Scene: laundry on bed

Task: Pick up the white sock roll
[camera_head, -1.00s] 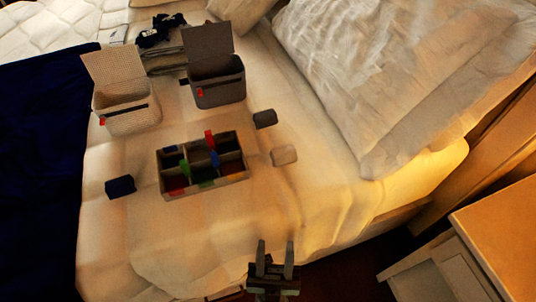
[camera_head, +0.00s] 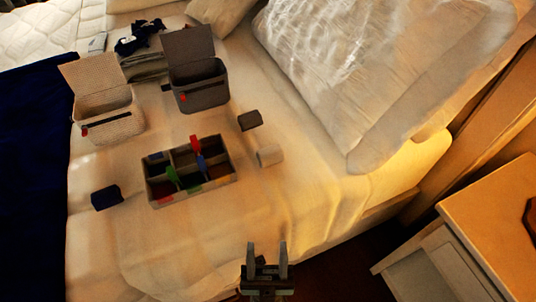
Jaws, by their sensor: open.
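The white sock roll (camera_head: 270,156) lies on the bed sheet, right of the divided box and just below a dark grey sock roll (camera_head: 249,120). Another dark blue roll (camera_head: 106,197) lies left of the divided box. My gripper (camera_head: 267,248) is at the bottom middle of the picture, over the near edge of the bed. Its two fingers point up the picture and stand apart with nothing between them. It is well below the white roll in the picture and does not touch it.
A divided box (camera_head: 216,181) with coloured tabs lies left of the white roll. Two open-lidded baskets, light (camera_head: 112,127) and grey (camera_head: 201,96), stand behind. A large pillow (camera_head: 345,80) is at right, a nightstand (camera_head: 490,215) at lower right. The sheet between gripper and roll is clear.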

